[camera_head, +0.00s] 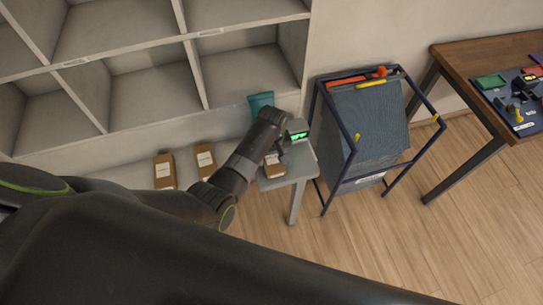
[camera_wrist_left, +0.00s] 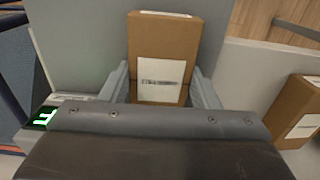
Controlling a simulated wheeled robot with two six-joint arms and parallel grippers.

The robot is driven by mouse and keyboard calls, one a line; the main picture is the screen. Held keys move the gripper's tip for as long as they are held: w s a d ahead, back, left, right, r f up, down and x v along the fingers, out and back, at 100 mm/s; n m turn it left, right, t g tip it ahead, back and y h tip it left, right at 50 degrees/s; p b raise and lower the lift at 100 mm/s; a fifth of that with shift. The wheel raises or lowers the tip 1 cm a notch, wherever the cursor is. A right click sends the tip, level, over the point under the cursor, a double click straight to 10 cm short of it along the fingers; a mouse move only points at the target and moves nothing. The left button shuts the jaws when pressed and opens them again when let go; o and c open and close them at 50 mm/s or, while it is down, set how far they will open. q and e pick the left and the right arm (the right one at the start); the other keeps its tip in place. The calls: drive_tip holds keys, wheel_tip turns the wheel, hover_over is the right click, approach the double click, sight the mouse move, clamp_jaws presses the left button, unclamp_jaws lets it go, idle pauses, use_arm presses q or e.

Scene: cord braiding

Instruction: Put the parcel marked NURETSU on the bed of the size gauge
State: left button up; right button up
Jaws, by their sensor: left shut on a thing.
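My left gripper (camera_head: 271,154) is shut on a brown parcel (camera_wrist_left: 165,38) with a white label, one finger on each side of it. The label's print is too blurred to read. The parcel also shows in the head view (camera_head: 274,170), partly hidden by my gripper, at the small grey table of the size gauge (camera_head: 299,168). I cannot tell whether the parcel touches the surface below it. The gauge's green display (camera_head: 298,136) is lit behind the gripper and shows at the left edge of the wrist view (camera_wrist_left: 45,117). My right gripper is not in view.
Two brown parcels with white labels (camera_head: 164,171) (camera_head: 205,161) stand on a low ledge left of the gauge. A teal item (camera_head: 261,102) is behind my wrist. Grey cubbyholes (camera_head: 150,85) rise behind. A blue-framed bin (camera_head: 365,125) stands close right of the gauge.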

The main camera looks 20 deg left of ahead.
sight(272, 158)
use_arm(q)
drive_tip(key=o, duration=1)
drive_tip(key=shift+f, duration=0.1)
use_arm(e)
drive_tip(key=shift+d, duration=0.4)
use_arm(q)
drive_tip(key=shift+r, duration=0.65)
wheel_tip(272, 158, up, 11)
drive_tip(key=shift+r, duration=0.1)
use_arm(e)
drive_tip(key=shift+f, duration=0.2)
use_arm(q)
drive_tip(key=shift+a, duration=0.1)
